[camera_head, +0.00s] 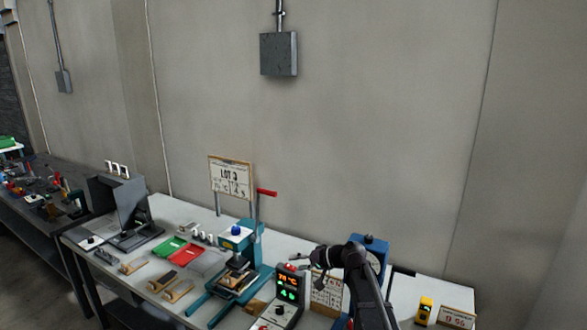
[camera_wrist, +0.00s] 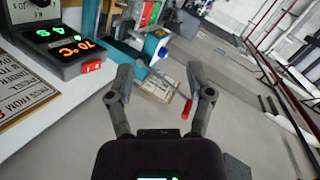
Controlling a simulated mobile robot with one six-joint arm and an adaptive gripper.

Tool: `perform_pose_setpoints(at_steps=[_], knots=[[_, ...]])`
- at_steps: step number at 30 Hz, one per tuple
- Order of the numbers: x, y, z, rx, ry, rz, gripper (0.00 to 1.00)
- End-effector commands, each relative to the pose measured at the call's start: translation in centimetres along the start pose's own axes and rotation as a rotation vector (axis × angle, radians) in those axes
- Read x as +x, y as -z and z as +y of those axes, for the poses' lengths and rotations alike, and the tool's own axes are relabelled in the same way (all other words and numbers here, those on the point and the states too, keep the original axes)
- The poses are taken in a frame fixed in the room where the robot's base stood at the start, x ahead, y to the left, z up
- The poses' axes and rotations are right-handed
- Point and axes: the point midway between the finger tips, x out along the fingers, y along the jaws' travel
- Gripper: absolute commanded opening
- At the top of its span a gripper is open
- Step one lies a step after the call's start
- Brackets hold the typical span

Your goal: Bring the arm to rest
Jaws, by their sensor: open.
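My gripper (camera_wrist: 168,80) is open in the wrist view, its two grey fingers spread apart with nothing held between them. In the head view my gripper (camera_head: 314,262) is small and dark, at the end of my raised black arm, above the right part of the workbench. It is close to the display box (camera_head: 287,292) with its lit digits. The display box also shows in the wrist view (camera_wrist: 62,47) at the upper left. A red-tipped lever (camera_wrist: 187,108) appears between the fingers in the wrist view; whether it is near them I cannot tell.
The pale workbench (camera_head: 150,257) carries a teal press (camera_head: 236,262), a green tray (camera_head: 168,247), a red tray (camera_head: 187,257) and a sign (camera_head: 231,177). A blue device (camera_head: 375,245) stands behind my arm. A yellow device (camera_head: 424,309) is at the right.

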Motion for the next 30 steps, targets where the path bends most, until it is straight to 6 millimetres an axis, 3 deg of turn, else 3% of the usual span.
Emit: perform_pose_setpoints(at_steps=[1, 3, 11, 18, 24, 30], knots=[[-0.5, -2.4, 0.9, -0.008, -0.053, -0.032, 0.68], [-1.1, -4.7, 2.2, -0.018, -0.131, -0.077, 0.68], [-4.6, -12.8, 7.1, -0.034, -0.431, -0.228, 0.68], [-9.6, -19.5, 11.1, -0.026, -0.725, -0.343, 0.68], [-13.6, -23.4, 13.2, -0.007, -0.934, -0.404, 0.68], [-15.6, -24.9, 13.9, 0.004, -1.034, -0.428, 0.68]])
